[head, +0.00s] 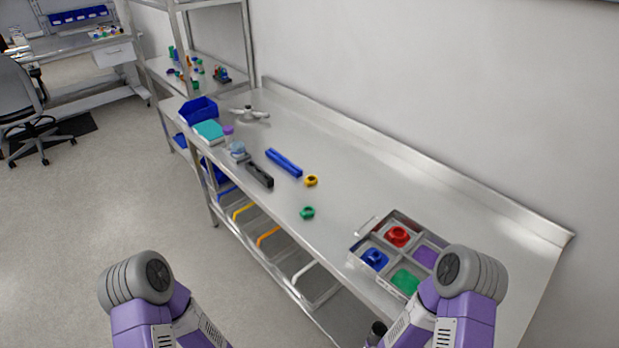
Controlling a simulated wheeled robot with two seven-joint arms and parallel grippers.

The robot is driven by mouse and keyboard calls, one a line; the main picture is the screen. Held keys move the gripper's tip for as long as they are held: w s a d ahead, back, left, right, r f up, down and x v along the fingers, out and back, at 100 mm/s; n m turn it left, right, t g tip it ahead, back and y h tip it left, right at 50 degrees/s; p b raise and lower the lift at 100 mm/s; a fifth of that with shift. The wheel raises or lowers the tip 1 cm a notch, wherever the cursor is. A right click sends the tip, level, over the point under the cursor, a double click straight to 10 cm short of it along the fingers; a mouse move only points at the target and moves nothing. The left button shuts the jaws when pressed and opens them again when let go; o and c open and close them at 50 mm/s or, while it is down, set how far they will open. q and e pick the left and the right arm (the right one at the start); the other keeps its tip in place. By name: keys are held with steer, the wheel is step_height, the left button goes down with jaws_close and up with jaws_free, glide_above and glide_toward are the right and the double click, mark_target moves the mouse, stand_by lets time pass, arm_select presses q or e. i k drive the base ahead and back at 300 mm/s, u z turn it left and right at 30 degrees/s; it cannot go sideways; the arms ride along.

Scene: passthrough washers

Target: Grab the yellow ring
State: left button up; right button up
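The yellow ring (311,181) lies on the steel table (345,170), near the middle of its front part. A green ring (307,212) lies in front of it, closer to the table's front edge. A blue bar (284,163) lies to its left, a small gap away. Both of my arms show at the bottom of the head view, the left one at the lower left and the right one at the lower right. The fingers of neither gripper can be made out. Nothing touches the yellow ring.
A divided tray (358,246) at the right holds a red ring (398,236) and a blue ring (374,259). A black bar (260,175), a blue bin (198,110) and a teal box (208,131) stand toward the left. Free table lies behind the yellow ring.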

mark_target(308, 183)
steer(key=u, duration=1.35)
steer(key=i, duration=1.95)
steer(key=z, duration=0.8)
